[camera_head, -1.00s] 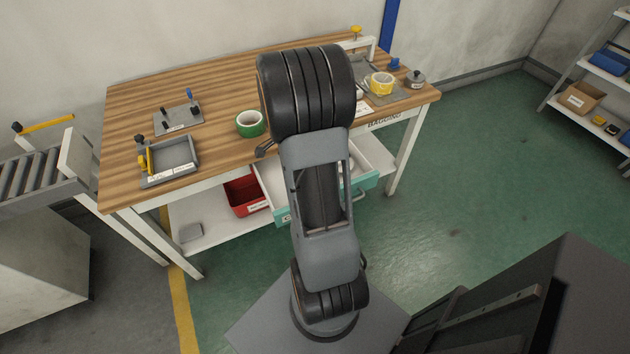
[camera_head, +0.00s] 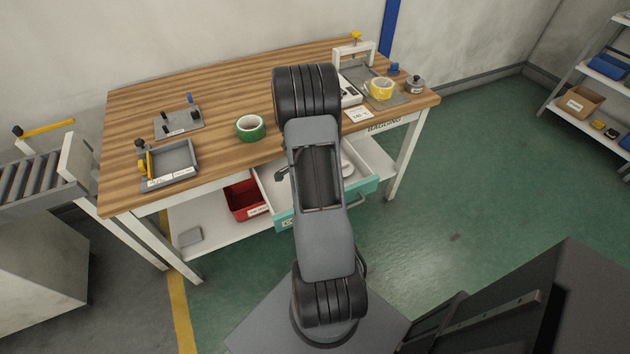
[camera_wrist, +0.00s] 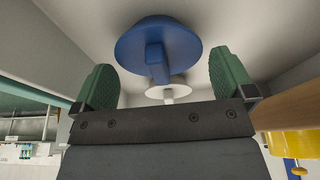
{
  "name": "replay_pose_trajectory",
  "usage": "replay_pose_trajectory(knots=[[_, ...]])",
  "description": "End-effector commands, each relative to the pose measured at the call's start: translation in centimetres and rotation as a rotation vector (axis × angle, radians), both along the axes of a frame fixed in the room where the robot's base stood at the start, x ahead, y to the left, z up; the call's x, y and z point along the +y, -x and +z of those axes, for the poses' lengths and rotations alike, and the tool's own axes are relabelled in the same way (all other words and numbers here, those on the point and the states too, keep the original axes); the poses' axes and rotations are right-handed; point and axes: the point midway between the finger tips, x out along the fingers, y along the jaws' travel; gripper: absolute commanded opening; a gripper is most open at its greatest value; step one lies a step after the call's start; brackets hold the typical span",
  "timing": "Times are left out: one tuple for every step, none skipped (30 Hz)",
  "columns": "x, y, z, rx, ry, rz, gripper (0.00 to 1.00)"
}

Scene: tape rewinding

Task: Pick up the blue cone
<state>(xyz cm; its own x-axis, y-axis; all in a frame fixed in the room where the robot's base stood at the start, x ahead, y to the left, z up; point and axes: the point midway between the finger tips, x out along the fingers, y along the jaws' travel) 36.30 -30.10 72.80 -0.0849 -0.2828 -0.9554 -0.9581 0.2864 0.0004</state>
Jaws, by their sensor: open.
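The blue cone (camera_wrist: 185,42) shows at the top middle of the wrist view, as a wide round blue shape with a narrower blocky part facing me. It stands on a pale surface between white walls, which looks like the inside of the open drawer (camera_head: 368,188). My gripper (camera_wrist: 164,78) is open and empty, with one green finger on each side of the cone's line. The cone appears beyond the fingertips; I cannot tell the exact gap. In the head view my arm hides the gripper and the cone.
A white round piece (camera_wrist: 168,88) lies close to the cone. A wooden edge and a yellow round thing (camera_wrist: 296,143) are at the right of the wrist view. On the table (camera_head: 225,85) stand a green tape roll (camera_head: 250,127), a yellow tape roll (camera_head: 381,88) and fixtures.

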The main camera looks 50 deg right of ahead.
Motion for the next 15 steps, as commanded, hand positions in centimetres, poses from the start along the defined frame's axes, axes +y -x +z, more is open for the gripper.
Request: replay_pose_trajectory(knots=[[-0.13, 0.05, -0.51, 0.001, 0.000, 0.002, 1.00], [-0.18, 0.05, -0.68, 0.001, 0.000, 0.002, 1.00], [-0.24, 0.07, -0.87, 0.000, 0.000, 0.001, 1.00], [-0.26, 0.08, -0.97, 0.000, 0.000, 0.000, 1.00], [-0.28, 0.08, -1.05, 0.000, 0.000, 0.000, 1.00], [-0.29, 0.09, -1.10, 0.000, 0.000, 0.000, 1.00], [-0.30, 0.09, -1.11, 0.000, 0.000, 0.000, 1.00], [-0.30, 0.09, -1.11, 0.000, 0.000, 0.000, 1.00], [-0.29, 0.09, -1.10, 0.000, 0.000, 0.000, 1.00], [-0.29, 0.08, -1.09, 0.000, 0.000, 0.001, 1.00], [-0.29, 0.09, -1.09, 0.000, 0.000, 0.001, 1.00], [-0.29, 0.09, -1.09, 0.000, 0.000, 0.001, 0.99], [-0.28, 0.08, -1.08, 0.000, 0.000, 0.001, 0.96], [-0.29, 0.09, -1.08, 0.000, 0.000, 0.001, 0.93], [-0.28, 0.08, -1.08, 0.000, 0.000, 0.001, 0.89]])
